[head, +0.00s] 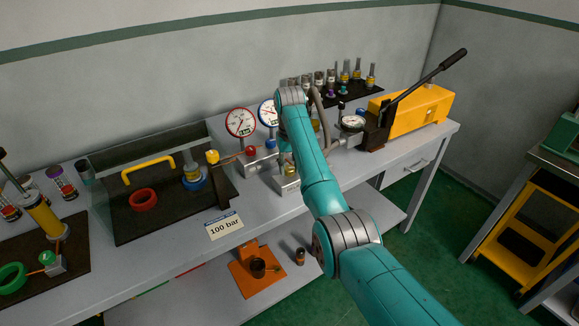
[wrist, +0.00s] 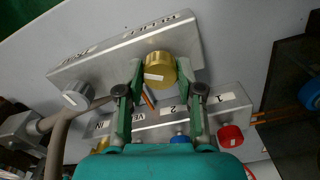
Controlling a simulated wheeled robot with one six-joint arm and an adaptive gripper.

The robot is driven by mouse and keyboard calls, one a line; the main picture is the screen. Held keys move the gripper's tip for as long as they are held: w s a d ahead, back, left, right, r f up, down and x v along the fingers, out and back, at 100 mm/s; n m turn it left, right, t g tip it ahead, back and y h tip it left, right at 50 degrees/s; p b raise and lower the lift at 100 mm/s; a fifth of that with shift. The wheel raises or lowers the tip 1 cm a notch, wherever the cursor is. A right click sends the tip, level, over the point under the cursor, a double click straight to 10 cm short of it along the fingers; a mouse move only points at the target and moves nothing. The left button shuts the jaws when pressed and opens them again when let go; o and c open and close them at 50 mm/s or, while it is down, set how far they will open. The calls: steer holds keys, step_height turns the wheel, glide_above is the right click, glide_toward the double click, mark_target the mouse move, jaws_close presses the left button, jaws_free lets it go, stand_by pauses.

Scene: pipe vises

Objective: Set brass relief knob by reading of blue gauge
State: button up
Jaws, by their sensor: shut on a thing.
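The brass knob (wrist: 158,78) sits on a grey metal block (wrist: 110,62) with a label that seems to read RELIEF. A white mark shows on the knob's face. My gripper (wrist: 160,68) is shut on the brass knob, with one green finger on each side of it. A card (head: 225,226) on the bench reads 100 bar.
A red-rimmed gauge (head: 240,122) stands left of the blue one. A second block (wrist: 225,95) bears a red knob (wrist: 230,136) and a blue knob (wrist: 180,141). A grey knob (wrist: 75,97) and a hose are close by. A yellow pump (head: 420,112) stands at right.

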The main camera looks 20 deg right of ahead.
mark_target(290, 168)
stand_by(0.4)
steer(key=o, duration=1.1)
steer(key=shift+o, duration=0.2)
steer(key=shift+r, duration=3.75)
